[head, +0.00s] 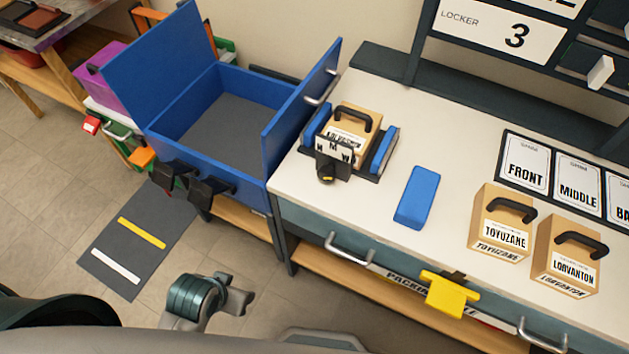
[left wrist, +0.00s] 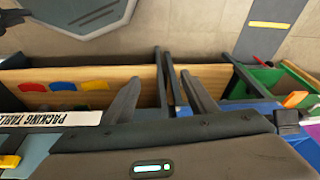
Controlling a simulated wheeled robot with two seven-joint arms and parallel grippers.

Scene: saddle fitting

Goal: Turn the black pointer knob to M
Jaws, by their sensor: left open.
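The black pointer knob (head: 326,174) is in the head view, low on the front of a small dark upright plate at the table's left end. A small yellow mark shows on it. White letter tabs (head: 333,148) stand above it; M and W can be made out, but I cannot tell which letter the pointer faces. In the left wrist view my left gripper (left wrist: 161,77) is open, its two dark fingers apart with nothing held between them. I cannot make out its fingers in the head view. The knob is not visible in the left wrist view. My right gripper is not in view.
Behind the knob, a LORVANTON block (head: 357,126) sits between blue pads. A blue block (head: 416,197), a TOYUZANE block (head: 500,228) and another LORVANTON block (head: 567,262) stand rightward. An open blue bin (head: 205,150) adjoins the table's left side. The front-left tabletop is clear.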

